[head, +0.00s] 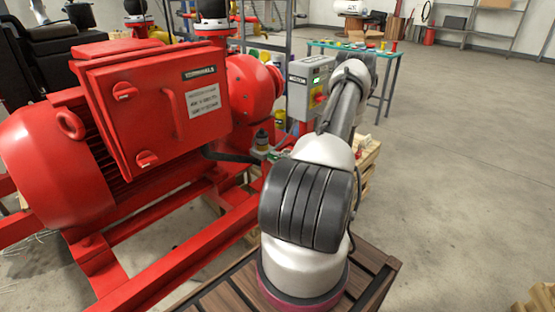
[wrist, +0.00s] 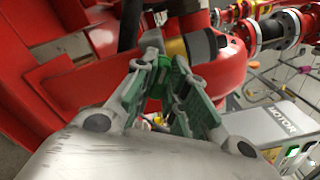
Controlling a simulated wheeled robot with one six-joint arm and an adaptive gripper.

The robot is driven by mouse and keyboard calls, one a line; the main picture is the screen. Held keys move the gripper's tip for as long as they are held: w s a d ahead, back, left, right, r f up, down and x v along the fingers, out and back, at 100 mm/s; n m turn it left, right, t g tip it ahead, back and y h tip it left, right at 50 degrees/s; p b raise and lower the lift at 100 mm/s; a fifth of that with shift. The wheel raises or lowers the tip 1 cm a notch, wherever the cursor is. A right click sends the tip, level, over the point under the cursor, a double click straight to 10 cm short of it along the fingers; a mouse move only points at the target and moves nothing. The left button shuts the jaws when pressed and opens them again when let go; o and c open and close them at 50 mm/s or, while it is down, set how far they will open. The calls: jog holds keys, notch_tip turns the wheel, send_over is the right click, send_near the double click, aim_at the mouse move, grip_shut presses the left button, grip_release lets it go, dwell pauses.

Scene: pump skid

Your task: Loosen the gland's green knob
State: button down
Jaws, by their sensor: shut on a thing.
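The green knob (wrist: 156,88) shows as a bright green patch between the fingers of my gripper (wrist: 166,64) in the wrist view. The gripper is shut on it, and the green-padded fingers hide much of it. Just beyond the fingertips is a yellow collar (wrist: 177,48) with a grey and black cylindrical part (wrist: 203,44) beside it, near red pump metal. In the head view my arm covers most of this area. A small yellow and dark fitting (head: 262,139) shows low beside the pump there.
A red motor with a terminal box (head: 155,100) fills the left of the head view. A grey MOTOR control box (head: 309,85) stands just behind my arm; it also shows at the right of the wrist view (wrist: 275,125). Open floor lies to the right.

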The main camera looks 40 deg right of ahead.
jog(key=n, duration=0.6)
jog(key=shift+f+n, duration=0.15)
jog(key=shift+n, duration=0.15)
dwell(0.4)
jog(key=c, duration=1.4)
grip_release()
jog(key=shift+c, duration=0.2)
jog(key=s, duration=1.2)
jog(key=shift+d, duration=0.4)
